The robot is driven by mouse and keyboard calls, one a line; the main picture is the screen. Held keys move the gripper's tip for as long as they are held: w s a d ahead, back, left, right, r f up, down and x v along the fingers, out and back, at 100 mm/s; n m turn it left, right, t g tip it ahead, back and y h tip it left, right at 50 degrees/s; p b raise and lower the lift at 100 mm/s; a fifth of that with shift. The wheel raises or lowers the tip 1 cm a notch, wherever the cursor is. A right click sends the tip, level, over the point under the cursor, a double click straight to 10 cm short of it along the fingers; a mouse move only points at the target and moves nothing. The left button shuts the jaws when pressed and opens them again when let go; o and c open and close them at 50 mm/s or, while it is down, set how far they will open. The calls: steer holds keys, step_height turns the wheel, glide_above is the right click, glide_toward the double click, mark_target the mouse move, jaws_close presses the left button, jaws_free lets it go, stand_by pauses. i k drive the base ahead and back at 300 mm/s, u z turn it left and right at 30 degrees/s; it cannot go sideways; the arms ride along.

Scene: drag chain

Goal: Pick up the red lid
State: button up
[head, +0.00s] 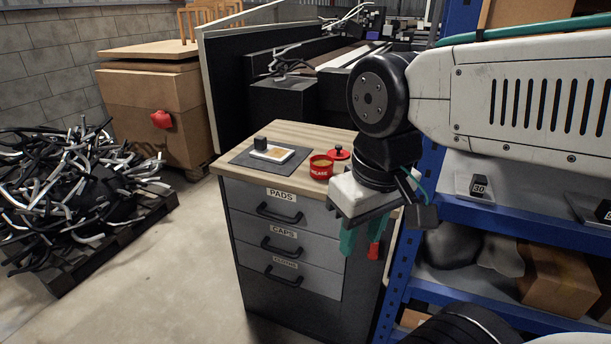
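The red lid (340,154) with a small black knob lies on the wooden top of the drawer cabinet (300,135). My gripper (360,250) hangs down to the right of the lid, at the cabinet's front right corner in the picture. Its green fingers stand apart with nothing visible between them. One finger shows a red end.
A dark mat (240,157) with a white tray (280,152) and a small black block (260,143) lies left of the tin. Blue shelving (480,215) stands close on the right. A cable pile (85,195) is at far left. The floor before the cabinet is clear.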

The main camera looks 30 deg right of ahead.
mark_target(338, 154)
steer(key=z, duration=0.2)
steer(key=k, duration=0.25)
steer(key=u, duration=0.95)
steer(key=i, duration=0.8)
steer(key=z, duration=0.65)
steer(key=i, duration=0.75)
steer(key=z, duration=1)
steer(key=i, duration=0.25)
steer(key=z, duration=0.15)
